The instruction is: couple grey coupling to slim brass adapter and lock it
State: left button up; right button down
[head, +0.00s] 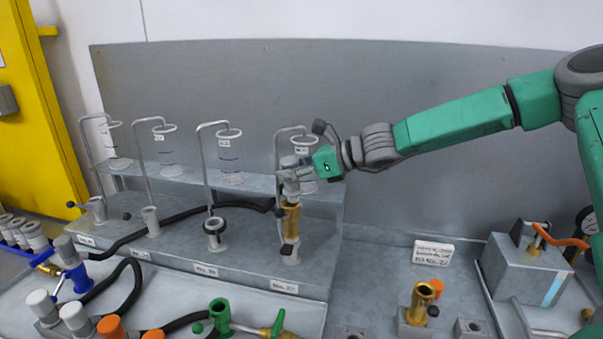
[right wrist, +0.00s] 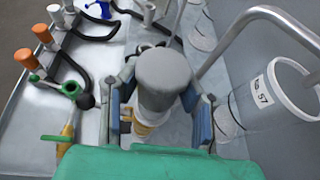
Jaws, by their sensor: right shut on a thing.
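My right gripper (head: 300,172) is shut on the grey coupling (head: 290,186), a grey cylinder held upright at the rightmost hooked stand. In the right wrist view the coupling's round grey top (right wrist: 163,68) sits between the fingers (right wrist: 160,110). Directly below it, a slim brass adapter (head: 291,220) stands upright on a post on the grey bench. It shows partly under the coupling in the right wrist view (right wrist: 142,129). Coupling and adapter look in line and close together or touching; I cannot tell whether they are seated or locked. My left gripper is not in view.
Clear cylinders (head: 230,160) hang on hooked stands along the shelf, one close beside my right gripper. A black hose (head: 180,220) crosses the bench. Another brass fitting (head: 422,300) stands at the lower right. Green (head: 220,315) and orange-capped fittings crowd the front left.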

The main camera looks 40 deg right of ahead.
jog(key=shift+a+r, duration=0.15)
jog(key=shift+a, duration=0.25)
jog(key=shift+d+f+b, duration=0.2)
jog(key=shift+d+b, duration=0.35)
jog(key=shift+d, duration=0.1)
jog(key=shift+a+r, duration=0.1)
jog(key=shift+a, duration=0.1)
jog(key=shift+a+r, duration=0.25)
jog(key=shift+a, duration=0.65)
jog(key=shift+d+f+b, duration=0.35)
jog(key=shift+d+f, duration=0.15)
jog(key=shift+d, duration=0.35)
jog(key=shift+w+a+f, duration=0.1)
jog(key=shift+a+f, duration=0.2)
jog(key=shift+a, duration=0.05)
jog(key=shift+a+f, duration=0.1)
jog(key=shift+f, duration=0.25)
jog(key=shift+w+d+f, duration=0.15)
jog(key=shift+d+f, duration=0.45)
jog(key=shift+d, duration=0.2)
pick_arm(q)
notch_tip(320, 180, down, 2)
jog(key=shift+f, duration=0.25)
